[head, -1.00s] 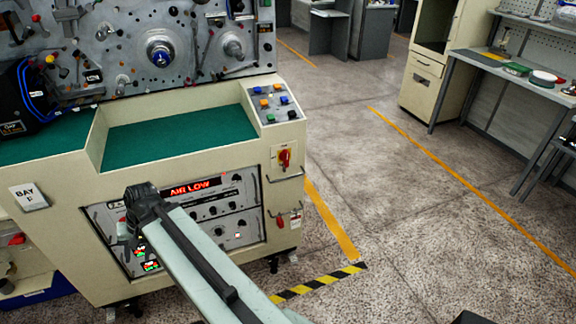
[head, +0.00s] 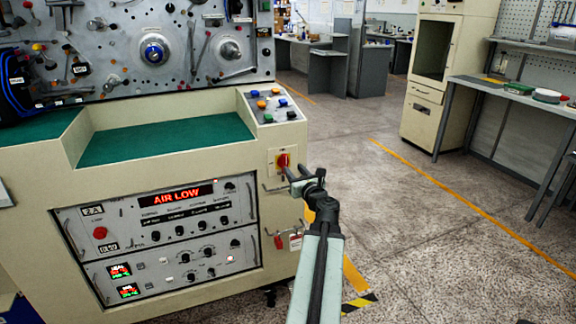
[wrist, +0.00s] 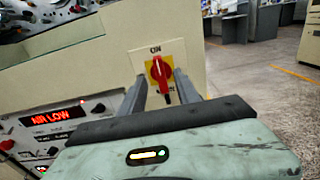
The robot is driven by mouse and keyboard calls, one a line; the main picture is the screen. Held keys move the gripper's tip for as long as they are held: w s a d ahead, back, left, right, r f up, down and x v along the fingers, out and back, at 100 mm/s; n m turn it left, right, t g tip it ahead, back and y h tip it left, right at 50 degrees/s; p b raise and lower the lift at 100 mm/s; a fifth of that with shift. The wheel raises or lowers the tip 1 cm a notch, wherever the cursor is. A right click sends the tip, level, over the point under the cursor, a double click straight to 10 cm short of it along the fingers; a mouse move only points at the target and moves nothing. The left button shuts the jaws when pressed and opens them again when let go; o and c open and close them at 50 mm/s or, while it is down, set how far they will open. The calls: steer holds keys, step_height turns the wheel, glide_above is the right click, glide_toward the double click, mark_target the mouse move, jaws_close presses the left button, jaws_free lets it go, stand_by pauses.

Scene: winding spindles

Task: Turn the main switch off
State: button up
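The main switch (head: 283,160) is a red rotary handle on a yellow plate, on the right front of the cream machine. In the wrist view the red handle (wrist: 159,70) stands upright, its top towards the "ON" label. The lower label is partly hidden. My gripper (head: 297,175) is in front of the switch, slightly right of and below it in the head view. Its two fingers are apart and empty. In the wrist view the switch appears between the fingers. Whether they touch it cannot be told.
A metal handle bar (head: 273,188) sits just below the switch, and a red padlock-like piece (head: 278,242) hangs lower. The control panel (head: 160,240) reads "AIR LOW". A sloped button box (head: 272,104) is above. Open floor (head: 400,210) lies to the right.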

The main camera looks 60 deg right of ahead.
mark_target(286, 161)
steer(key=x, duration=0.7)
steer(key=shift+w, duration=0.15)
